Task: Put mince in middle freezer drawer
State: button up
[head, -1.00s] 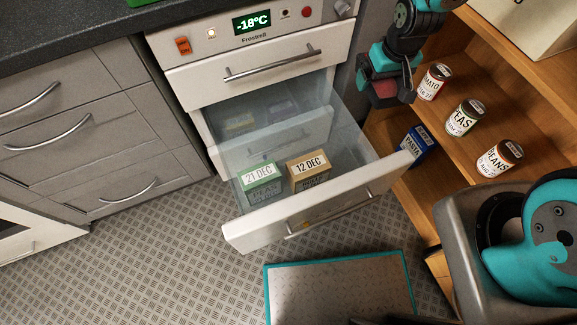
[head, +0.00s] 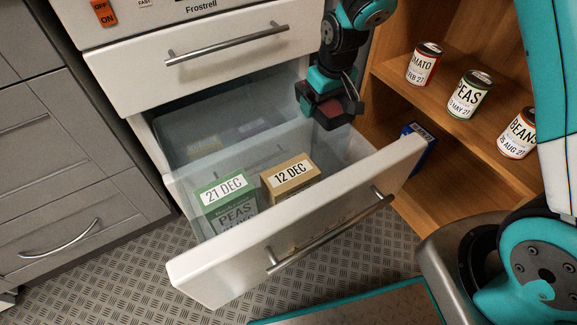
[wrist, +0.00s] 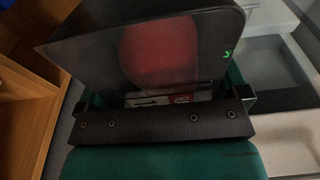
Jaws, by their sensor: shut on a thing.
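The mince is a dark pack with a red face (head: 336,106). My gripper (head: 328,98) is shut on it, holding it above the back right part of the open freezer drawer (head: 300,232). In the wrist view the pack (wrist: 160,52) fills the top middle, black with a round red patch; part of a white and red label shows at its lower edge. The drawer has a white front and clear walls. A green peas box marked 21 DEC (head: 228,203) and a tan box marked 12 DEC (head: 290,178) stand in its left and middle.
A closed white drawer (head: 205,62) is above the open one. A wooden shelf at the right holds tomato (head: 424,64), peas (head: 469,95) and beans (head: 517,135) cans, with a blue pasta pack (head: 418,145) below. The drawer's right part looks free.

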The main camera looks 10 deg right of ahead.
aim_at(324, 110)
notch_tip(324, 110, down, 18)
jog(key=b, duration=0.6)
jog(key=shift+f, duration=0.1)
jog(key=shift+f+b, duration=0.35)
jog(key=shift+f, duration=0.25)
jog(key=o, duration=0.8)
jog(key=shift+y, duration=0.6)
jog(key=s+r+p, duration=0.1)
jog(key=r+p, duration=0.1)
jog(key=r, duration=0.5)
jog(key=s+a+r+p, duration=0.1)
jog(key=s+r, duration=0.1)
jog(key=r, duration=0.5)
jog(key=s+a+r+p, duration=0.1)
jog(key=s+r+p, duration=0.1)
jog(key=r, duration=0.5)
jog(key=shift+s+r+p, duration=0.2)
jog(key=shift+r+p, duration=0.05)
jog(key=shift+p, duration=0.1)
jog(key=s+a+r+n+g+y, duration=0.1)
jog(key=s+r, duration=0.6)
jog(key=s, duration=0.3)
jog(key=s+a+r+n+y, duration=0.1)
jog(key=s+a+r+n, duration=0.1)
jog(key=s+r, duration=0.6)
jog(key=s, duration=0.3)
jog(key=shift+s+a+g, duration=0.15)
jog(key=shift+a+g, duration=0.05)
jog(key=shift+g, duration=0.2)
